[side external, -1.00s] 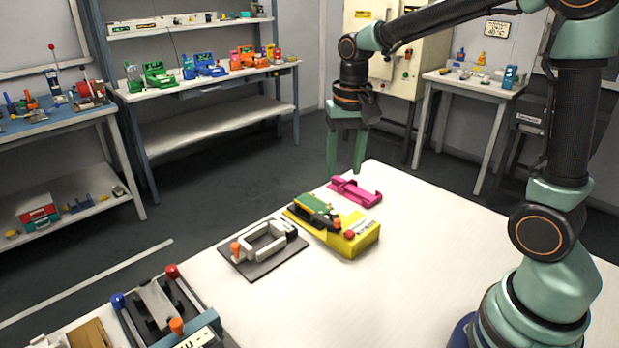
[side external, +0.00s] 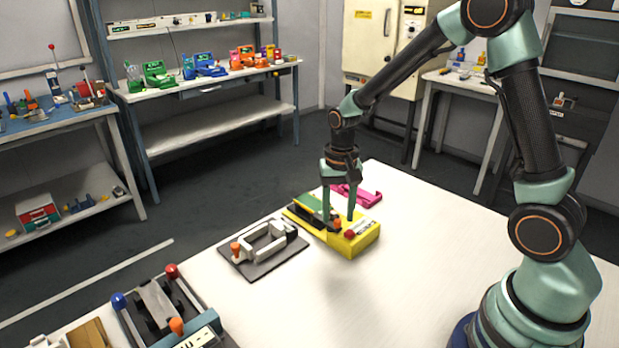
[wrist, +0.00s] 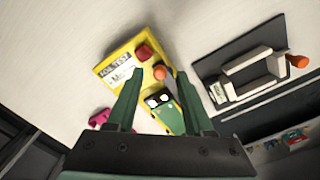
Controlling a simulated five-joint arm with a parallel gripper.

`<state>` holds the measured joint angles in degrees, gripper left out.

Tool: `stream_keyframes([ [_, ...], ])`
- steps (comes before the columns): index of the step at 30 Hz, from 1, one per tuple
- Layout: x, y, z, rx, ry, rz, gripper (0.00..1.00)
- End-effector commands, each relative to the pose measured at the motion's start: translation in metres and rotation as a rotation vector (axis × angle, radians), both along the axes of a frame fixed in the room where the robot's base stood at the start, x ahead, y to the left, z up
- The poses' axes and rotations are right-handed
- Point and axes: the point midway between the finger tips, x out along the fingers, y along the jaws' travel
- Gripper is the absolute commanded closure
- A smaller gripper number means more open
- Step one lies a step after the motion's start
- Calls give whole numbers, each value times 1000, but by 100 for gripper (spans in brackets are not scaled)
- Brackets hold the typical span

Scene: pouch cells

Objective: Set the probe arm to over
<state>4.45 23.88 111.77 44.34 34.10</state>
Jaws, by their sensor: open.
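The yellow cell tester (side external: 362,241) sits on the white table and also shows in the wrist view (wrist: 112,81). A dark arm with an orange knob (side external: 337,223), which looks like the probe arm, lies along it beside a green pouch cell. The knob also shows in the wrist view (wrist: 159,72). A red knob (side external: 349,234) is on the tester's near end. My gripper (side external: 338,219) is open over the tester, pointing down. In the wrist view its fingertips (wrist: 160,73) appear on either side of the orange knob; contact is unclear. My fingers partly hide the arm.
A grey plate with a white frame and orange knob (side external: 258,245) lies left of the tester. A magenta holder (side external: 366,196) is just behind it. A blue fixture with lever knobs (side external: 204,337) stands front left. The table's right side is clear.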

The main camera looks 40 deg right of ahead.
Motion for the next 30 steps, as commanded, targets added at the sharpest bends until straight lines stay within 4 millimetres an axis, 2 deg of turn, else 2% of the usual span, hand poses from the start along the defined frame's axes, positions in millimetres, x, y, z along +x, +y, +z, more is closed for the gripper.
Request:
stream_keyframes([
  [4, 0, 0, -9, 0, 1, 0, 48],
  [12, 0, 0, -10, 0, 0, 0, 48],
  [13, 0, 0, -10, 0, 0, 0, 52],
  [15, 0, 0, -10, 0, 0, 0, 79],
  [17, 0, 0, -10, 0, 0, 0, 100],
  [30, 0, 0, -9, 0, 0, 0, 100],
])
